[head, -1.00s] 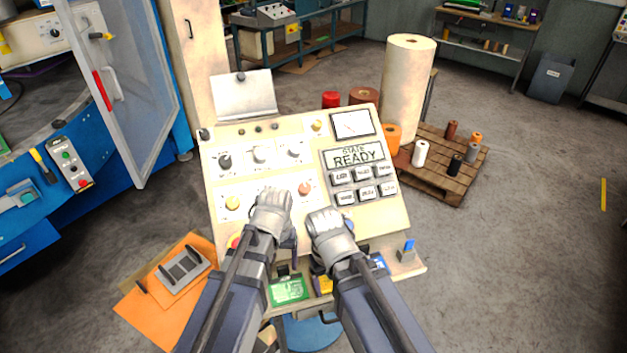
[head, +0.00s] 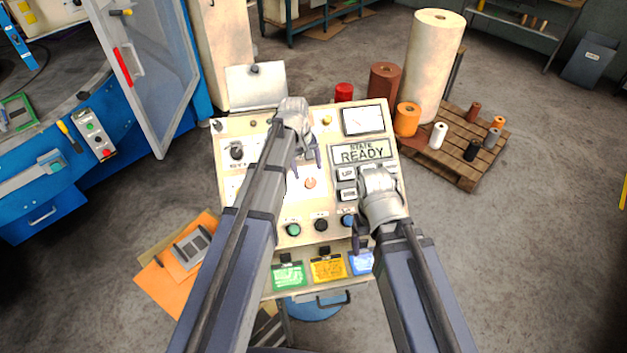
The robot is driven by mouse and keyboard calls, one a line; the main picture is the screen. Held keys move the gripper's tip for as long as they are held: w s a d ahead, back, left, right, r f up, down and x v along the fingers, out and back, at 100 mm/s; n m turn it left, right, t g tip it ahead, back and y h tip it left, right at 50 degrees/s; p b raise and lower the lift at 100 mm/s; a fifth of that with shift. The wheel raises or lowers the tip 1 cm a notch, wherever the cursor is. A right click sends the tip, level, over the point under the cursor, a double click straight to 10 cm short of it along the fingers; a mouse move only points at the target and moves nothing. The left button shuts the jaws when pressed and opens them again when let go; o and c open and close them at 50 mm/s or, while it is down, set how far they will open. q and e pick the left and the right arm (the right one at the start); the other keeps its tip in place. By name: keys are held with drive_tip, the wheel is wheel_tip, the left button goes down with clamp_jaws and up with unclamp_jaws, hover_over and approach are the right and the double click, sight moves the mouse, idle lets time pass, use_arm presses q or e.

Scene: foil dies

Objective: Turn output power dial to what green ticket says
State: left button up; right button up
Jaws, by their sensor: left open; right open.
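The cream console (head: 330,206) has a row of dials across its upper part. A black dial (head: 237,151) shows at the left of that row. The other dials there are hidden behind my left arm and hand, and I cannot tell which one is the output power dial. The green ticket (head: 288,276) hangs at the console's front edge; its writing is too small to read. My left gripper (head: 306,163) is open over the upper middle of the panel, by the dial row. My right gripper (head: 362,232) is open over the panel's lower right, partly covering the keys.
A yellow ticket (head: 328,269) and a blue ticket (head: 361,262) hang beside the green one. Round buttons, one green (head: 293,229), line the panel's lower edge. A pallet (head: 455,163) with rolls stands at right.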

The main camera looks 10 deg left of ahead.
sight(311, 181)
use_arm(q)
drive_tip(key=f+b, duration=0.4)
drive_tip(key=f, duration=0.1)
drive_tip(key=d+f+b, duration=0.1)
drive_tip(key=f+b, duration=0.1)
drive_tip(key=b, duration=0.1)
drive_tip(key=shift+w+f, duration=0.3)
drive_tip(key=shift+r, duration=0.1)
clamp_jaws()
idle(0.3)
